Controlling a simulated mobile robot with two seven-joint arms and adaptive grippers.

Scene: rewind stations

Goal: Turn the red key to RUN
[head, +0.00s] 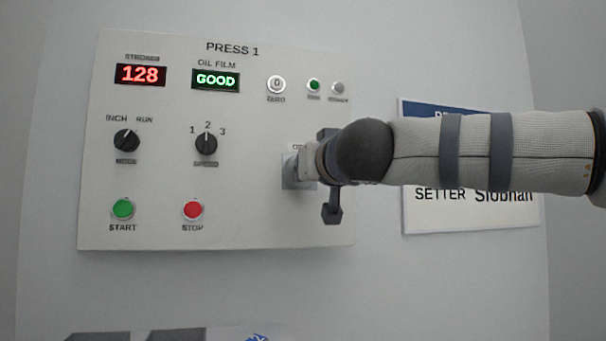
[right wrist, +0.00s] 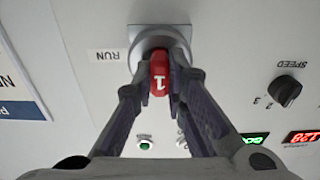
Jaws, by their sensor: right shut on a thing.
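The red key (right wrist: 160,73), marked with a 1, shows in the right wrist view between the fingertips of my right gripper (right wrist: 160,82). The gripper is shut on it. The key sits at the round grey key switch (right wrist: 143,38). A RUN label (right wrist: 107,55) is left of the switch in that view. In the head view, my right gripper (head: 308,163) is at the right side of the PRESS 1 panel (head: 250,120), in front of the switch's grey plate (head: 290,177). My gripper hides the key there. My left gripper is out of view.
The panel also has an INCH/RUN knob (head: 126,140), a speed knob (head: 206,142), a green START button (head: 123,208) and a red STOP button (head: 193,210). My right arm partly covers a white sign (head: 470,220) at the right.

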